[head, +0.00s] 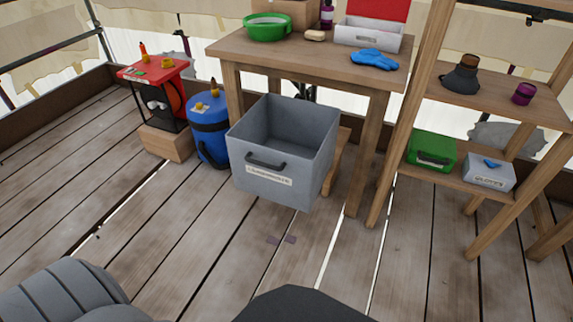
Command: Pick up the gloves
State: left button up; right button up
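A pair of blue gloves, or one crumpled glove (374,59), lies flat on the wooden table (300,54) near its front right corner, in front of a white box with a red lid. A light grey box marked "GLOVES" (487,180) stands on the lower shelf at the right, with a bit of blue showing at its top opening. Neither of my grippers is in view. Only grey and dark parts of my own body show along the bottom edge.
A grey open bin (262,178) stands before the table. A green case (432,151) sits on the shelf (455,180). A green basin (268,27) and the white box (368,36) are on the table. A blue canister (209,128) stands left. The front floor is mostly clear.

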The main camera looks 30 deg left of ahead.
aim_at(371, 56)
jog(key=u, duration=0.45)
jog(key=i, duration=0.4)
jog(key=u, duration=0.9)
jog(key=i, duration=1.4)
jog(key=z, duration=0.65)
